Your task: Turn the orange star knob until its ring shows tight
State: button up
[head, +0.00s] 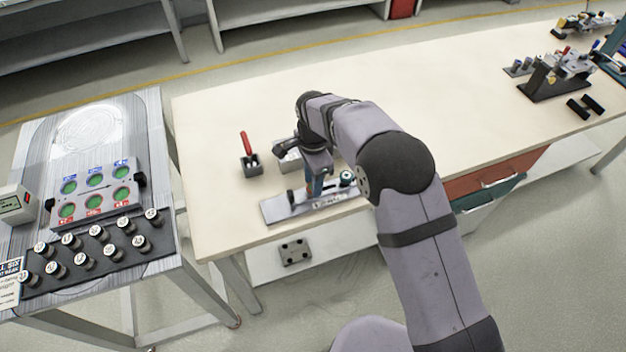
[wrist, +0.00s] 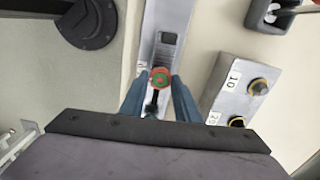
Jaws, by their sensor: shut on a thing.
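A dark slot or clamp part lies just beyond the knob, and a black stem lies between the fingers. In the head view my gripper (head: 313,188) is down at the metal plate (head: 278,208), and the knob is mostly hidden there. I cannot read a tight mark.
A grey block (wrist: 245,90) marked 10 and 20, with black-and-yellow knobs, stands right of the plate in the wrist view. In the head view, a red-handled tool (head: 245,143) stands in a black holder (head: 251,165).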

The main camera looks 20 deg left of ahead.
jog(key=shift+w+a+r+m, duration=0.15)
jog(key=shift+w+r+m, duration=0.1)
jog(key=shift+r+m, duration=0.1)
jog(key=o, duration=1.1)
jog(key=shift+s, duration=0.1)
jog(key=shift+c, duration=0.2)
jog(key=shift+f, duration=0.1)
notch_tip(320, 180, up, 7)
jog(key=b, duration=0.2)
jog(key=shift+r, duration=0.2)
